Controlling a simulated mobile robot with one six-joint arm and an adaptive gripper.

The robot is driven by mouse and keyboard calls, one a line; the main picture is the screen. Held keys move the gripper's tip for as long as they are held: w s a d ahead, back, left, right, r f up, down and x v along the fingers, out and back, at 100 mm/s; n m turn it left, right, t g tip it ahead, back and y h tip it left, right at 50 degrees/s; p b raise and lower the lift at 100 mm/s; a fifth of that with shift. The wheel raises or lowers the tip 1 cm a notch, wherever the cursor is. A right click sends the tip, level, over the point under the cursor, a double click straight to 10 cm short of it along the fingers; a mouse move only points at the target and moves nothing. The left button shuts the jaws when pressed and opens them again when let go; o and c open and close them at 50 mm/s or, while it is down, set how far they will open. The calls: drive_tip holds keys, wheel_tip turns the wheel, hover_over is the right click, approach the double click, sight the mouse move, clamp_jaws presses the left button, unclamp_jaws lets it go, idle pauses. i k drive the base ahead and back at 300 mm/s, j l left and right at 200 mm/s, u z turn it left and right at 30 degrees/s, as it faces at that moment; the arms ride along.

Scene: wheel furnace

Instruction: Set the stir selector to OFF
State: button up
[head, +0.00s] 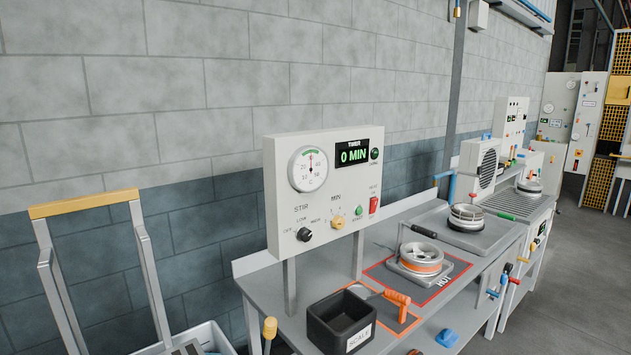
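The stir selector (304,234) is a small black knob at the lower left of the white control panel (272,190) in the head view. STIR is printed above it. Its small labels seem to read OFF at the left, LOW above and HIGH at the right. The knob's pointer is too small to tell which label it faces. My gripper is not in view.
Beside the selector are a yellow MIN knob (338,222), a green button (358,210) and a red switch (374,204). A dial gauge (308,168) and a timer reading 0 MIN (353,156) sit above. A black box (340,320) stands below the panel.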

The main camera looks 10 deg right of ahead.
sight(304, 234)
drive_tip(key=i+j+z, duration=0.1)
drive_tip(key=i, duration=0.3)
drive_tip(key=i+j, duration=0.25)
drive_tip(key=i, duration=0.15)
drive_tip(key=z, duration=0.05)
